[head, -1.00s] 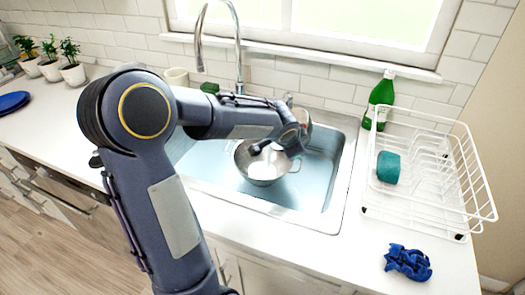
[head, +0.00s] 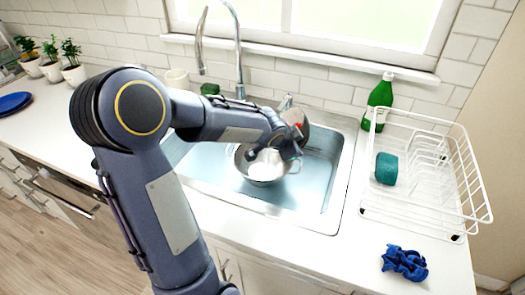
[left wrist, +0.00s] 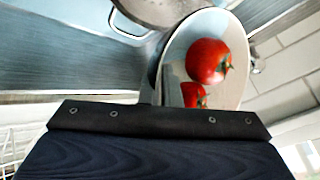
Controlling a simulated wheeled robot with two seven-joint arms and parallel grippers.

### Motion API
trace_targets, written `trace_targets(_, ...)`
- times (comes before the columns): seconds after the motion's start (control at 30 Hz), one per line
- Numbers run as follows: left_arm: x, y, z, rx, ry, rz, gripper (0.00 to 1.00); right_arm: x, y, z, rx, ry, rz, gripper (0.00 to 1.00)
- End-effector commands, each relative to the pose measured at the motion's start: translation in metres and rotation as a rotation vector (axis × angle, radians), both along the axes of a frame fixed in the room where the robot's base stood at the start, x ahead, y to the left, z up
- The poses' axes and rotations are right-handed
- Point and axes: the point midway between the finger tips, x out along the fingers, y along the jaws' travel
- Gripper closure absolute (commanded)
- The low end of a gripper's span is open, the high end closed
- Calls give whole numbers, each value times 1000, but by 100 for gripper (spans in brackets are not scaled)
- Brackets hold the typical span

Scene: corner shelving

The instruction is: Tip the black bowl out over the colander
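My left gripper (head: 297,139) reaches over the sink and is shut on the rim of the bowl (head: 308,130). In the left wrist view the gripper's fingers (left wrist: 163,85) pinch the bowl wall. The bowl (left wrist: 238,88) looks dark outside and pale inside, and it is tilted. Two red tomatoes (left wrist: 207,62) are inside it, the lower one partly hidden by my gripper. The metal colander (head: 262,180) stands in the sink, below and just left of the bowl. Its rim shows at the top of the left wrist view (left wrist: 125,27). My right gripper is out of view.
The sink (head: 318,183) surrounds the colander, with a tall faucet (head: 239,60) behind it. To the right are a white dish rack (head: 425,200) with a teal sponge (head: 386,168), a green bottle (head: 379,98) and a blue cloth (head: 404,263).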

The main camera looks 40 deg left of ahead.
Motion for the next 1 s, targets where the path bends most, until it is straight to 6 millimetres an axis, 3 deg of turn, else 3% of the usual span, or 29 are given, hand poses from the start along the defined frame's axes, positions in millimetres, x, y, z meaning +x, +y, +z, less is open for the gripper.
trace_targets(1.0,-3,4,9,-89,-91,0,100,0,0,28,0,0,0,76)
